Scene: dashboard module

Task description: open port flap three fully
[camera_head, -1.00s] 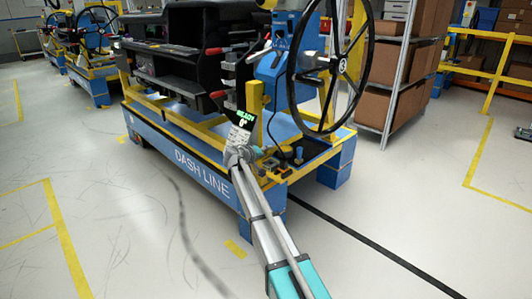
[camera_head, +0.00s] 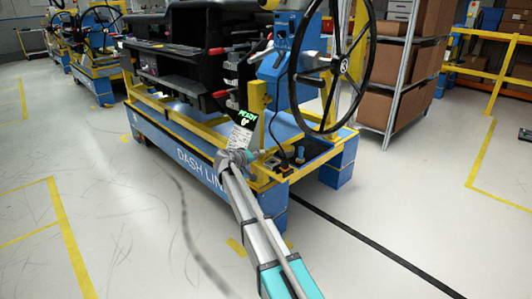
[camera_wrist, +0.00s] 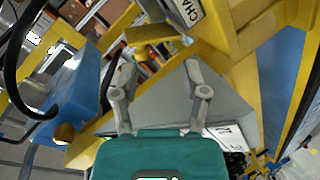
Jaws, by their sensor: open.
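My gripper (camera_wrist: 158,72) shows in the wrist view with its two grey fingers spread apart, open and with nothing between them. Beyond the fingers is a plain grey sloped surface (camera_wrist: 160,100) beside yellow frame bars. In the head view my arm reaches up to the near end of the blue and yellow dash cart (camera_head: 172,141), with its tip beside the small display there. I cannot make out any port flap or a number three in either view. Whether the fingers touch anything is not clear.
A small dark display with green text (camera_head: 246,118) and a large black steering wheel (camera_head: 349,65) stand close to my arm. The black dashboard (camera_head: 190,50) is on the cart. A shelf with boxes (camera_head: 395,85) is at the right.

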